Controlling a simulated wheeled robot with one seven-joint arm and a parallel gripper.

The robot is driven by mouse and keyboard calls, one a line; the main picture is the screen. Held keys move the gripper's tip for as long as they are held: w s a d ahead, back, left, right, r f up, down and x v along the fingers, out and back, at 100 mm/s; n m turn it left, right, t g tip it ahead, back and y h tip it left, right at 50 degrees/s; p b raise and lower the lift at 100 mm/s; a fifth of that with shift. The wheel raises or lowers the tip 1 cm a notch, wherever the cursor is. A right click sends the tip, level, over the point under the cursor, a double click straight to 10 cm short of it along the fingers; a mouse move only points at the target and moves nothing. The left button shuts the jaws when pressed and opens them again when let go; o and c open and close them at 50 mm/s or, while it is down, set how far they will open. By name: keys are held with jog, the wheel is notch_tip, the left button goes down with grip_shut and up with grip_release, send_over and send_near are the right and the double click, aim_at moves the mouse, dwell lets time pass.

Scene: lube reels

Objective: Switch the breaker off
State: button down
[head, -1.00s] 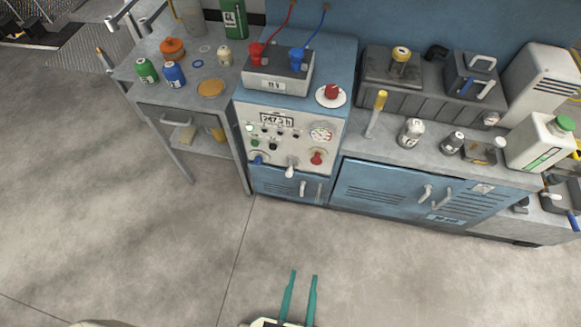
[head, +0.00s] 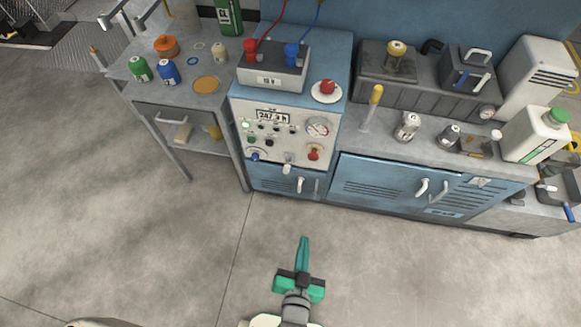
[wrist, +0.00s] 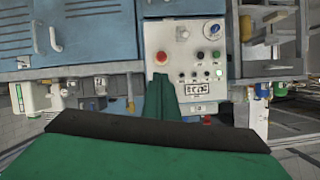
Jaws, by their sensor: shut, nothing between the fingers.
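A white control panel (head: 264,140) is on the front of the blue cabinet in the head view. It carries a display, a round gauge (head: 318,127), small buttons, a blue knob (head: 255,157), a white-grey lever (head: 287,168) at the bottom middle and a red knob (head: 313,154). I cannot tell for sure which of these is the breaker. My gripper (head: 305,240) is shut and empty, in front of and below the panel, apart from it. In the wrist view the panel (wrist: 158,45) appears upside down beyond my green fingers (wrist: 162,80), which hide part of it.
A battery box (head: 274,78) with red and blue clamps and a red mushroom button (head: 327,88) sit on top of the cabinet. A side table (head: 130,90) with cans stands left. A bench (head: 400,148) with bottles stands right. The floor in front is clear.

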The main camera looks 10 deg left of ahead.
jog(key=w+a+f+m+g, duration=0.1)
jog(key=w+a+f+m, duration=0.1)
jog(key=w, duration=1.1)
jog(key=w+a+f+m+g+y, duration=0.1)
jog(key=w+a+f+g, duration=0.1)
jog(key=w, duration=1.1)
jog(key=a+f, duration=0.1)
jog(key=a, duration=0.1)
jog(key=shift+a+f+m, duration=0.25)
jog(key=shift+a+m, duration=0.15)
jog(key=shift+w+f, duration=0.1)
jog(key=shift+w, duration=0.05)
send_over(287, 166)
jog(key=d, duration=0.4)
notch_tip(287, 166, down, 6)
jog(key=r, duration=0.1)
jog(key=f, duration=0.1)
jog(key=s+a+f, duration=0.1)
jog(key=a+f, duration=0.1)
jog(key=shift+s+a+f, duration=0.15)
jog(key=shift+s+f, duration=0.15)
jog(key=shift+f, duration=0.05)
